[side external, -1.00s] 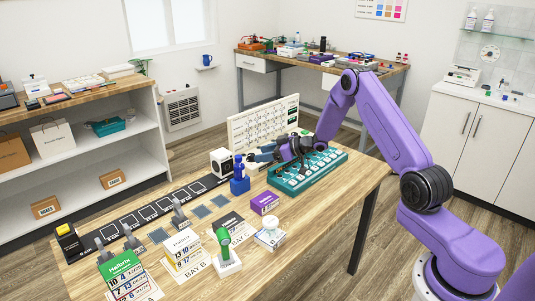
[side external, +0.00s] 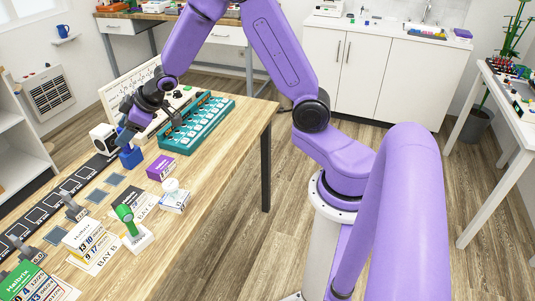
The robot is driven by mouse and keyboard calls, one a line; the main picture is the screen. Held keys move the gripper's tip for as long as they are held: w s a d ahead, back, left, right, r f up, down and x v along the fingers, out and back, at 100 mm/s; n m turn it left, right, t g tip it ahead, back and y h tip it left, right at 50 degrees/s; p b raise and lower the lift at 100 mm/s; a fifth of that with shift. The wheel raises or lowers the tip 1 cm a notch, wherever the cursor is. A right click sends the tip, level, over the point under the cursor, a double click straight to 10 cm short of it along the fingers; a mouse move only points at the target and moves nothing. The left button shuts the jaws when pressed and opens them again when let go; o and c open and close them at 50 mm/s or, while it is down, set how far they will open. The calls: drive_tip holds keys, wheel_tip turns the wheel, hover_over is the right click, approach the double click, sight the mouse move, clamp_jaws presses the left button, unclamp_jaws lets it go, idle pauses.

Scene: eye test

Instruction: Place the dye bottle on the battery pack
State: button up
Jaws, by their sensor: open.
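A small blue bottle (side external: 131,158), which looks like the dye bottle, stands upright on the wooden bench beside a white device. My gripper (side external: 124,138) points down at its top and hides its upper part. The jaws are open; I cannot tell whether they are around the bottle or just above it. A purple box (side external: 161,168) with a white label lies to the right of the bottle and in front of the teal rack. It may be the battery pack, but its print is too small to read.
The teal rack (side external: 197,121) with several slots stands behind the purple box. A white device (side external: 103,139) is close left of the bottle. A round white item on a small box (side external: 174,197), a green-handled stamp (side external: 127,218) and cards stand nearer. The bench's right edge (side external: 262,130) is clear.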

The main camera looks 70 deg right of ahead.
drive_tip(key=s+a+r+n+g+h, duration=0.1)
drive_tip(key=s+a+r+g, duration=0.15)
drive_tip(key=s, duration=0.65)
drive_tip(key=s+a+r+n+g, duration=0.1)
drive_tip(key=s+a, duration=0.2)
drive_tip(key=s, duration=0.7)
drive_tip(key=s+d+n+g+h, duration=0.1)
drive_tip(key=s+d+g, duration=0.1)
drive_tip(key=s, duration=0.8)
drive_tip(key=s+d+n+g, duration=0.2)
drive_tip(key=s, duration=0.9)
drive_tip(key=shift+d+r+g+h, duration=0.15)
drive_tip(key=shift+r+g+h, duration=0.15)
drive_tip(key=shift+g+h, duration=0.1)
